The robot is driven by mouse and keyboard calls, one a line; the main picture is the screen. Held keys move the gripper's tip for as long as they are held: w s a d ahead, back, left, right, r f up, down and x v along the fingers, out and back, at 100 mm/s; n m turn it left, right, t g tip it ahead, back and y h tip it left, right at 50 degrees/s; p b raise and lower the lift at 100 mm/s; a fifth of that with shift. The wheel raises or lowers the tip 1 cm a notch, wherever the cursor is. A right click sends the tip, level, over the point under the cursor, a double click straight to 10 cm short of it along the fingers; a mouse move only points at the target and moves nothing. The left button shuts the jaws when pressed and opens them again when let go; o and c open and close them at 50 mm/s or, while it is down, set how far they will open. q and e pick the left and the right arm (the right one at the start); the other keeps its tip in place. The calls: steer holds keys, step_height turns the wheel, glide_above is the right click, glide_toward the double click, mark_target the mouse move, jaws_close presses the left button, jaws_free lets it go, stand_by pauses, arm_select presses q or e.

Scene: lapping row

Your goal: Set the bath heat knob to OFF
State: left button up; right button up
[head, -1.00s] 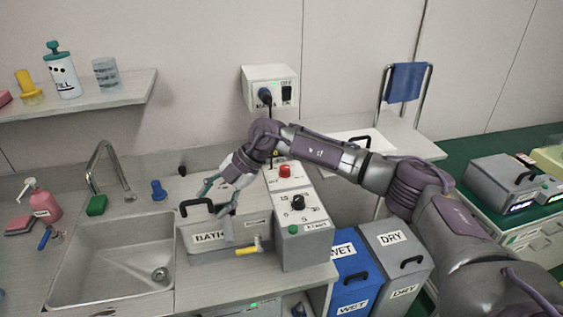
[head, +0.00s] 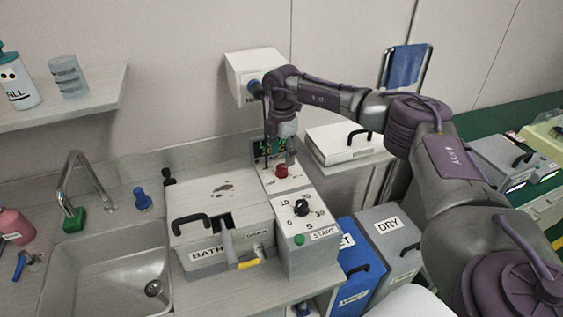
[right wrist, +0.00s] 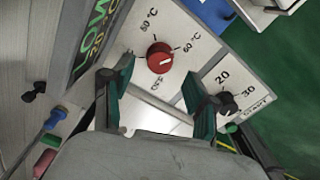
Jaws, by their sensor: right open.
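The bath heat knob is red (head: 281,171) and sits on the rear part of the grey control box (head: 308,238) beside the bath. In the right wrist view the red knob (right wrist: 160,57) has temperature labels around it and OFF on the side toward my gripper. A pale mark shows on the knob; its exact setting is hard to tell. My right gripper (head: 277,158) points down just behind the red knob. In the right wrist view its fingers (right wrist: 160,92) are apart and empty, with the knob beyond their tips. My left gripper is not in view.
A black timer dial (head: 301,208) and green START button (head: 299,239) are on the box's front part. The lidded bath (head: 222,190) with a black handle stands left, beside the sink (head: 105,265). A white wall box (head: 243,68) and cable are close behind my gripper.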

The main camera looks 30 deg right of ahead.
mark_target(282, 166)
step_height(282, 166, down, 4)
steer(key=shift+r+p, duration=0.1)
steer(key=shift+p, duration=0.25)
steer(key=shift+f, duration=0.5)
steer(key=c, duration=1.1)
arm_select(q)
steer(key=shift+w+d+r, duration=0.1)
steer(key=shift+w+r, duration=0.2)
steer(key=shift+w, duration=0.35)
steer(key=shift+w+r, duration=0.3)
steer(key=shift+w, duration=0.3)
arm_select(e)
jaws_close()
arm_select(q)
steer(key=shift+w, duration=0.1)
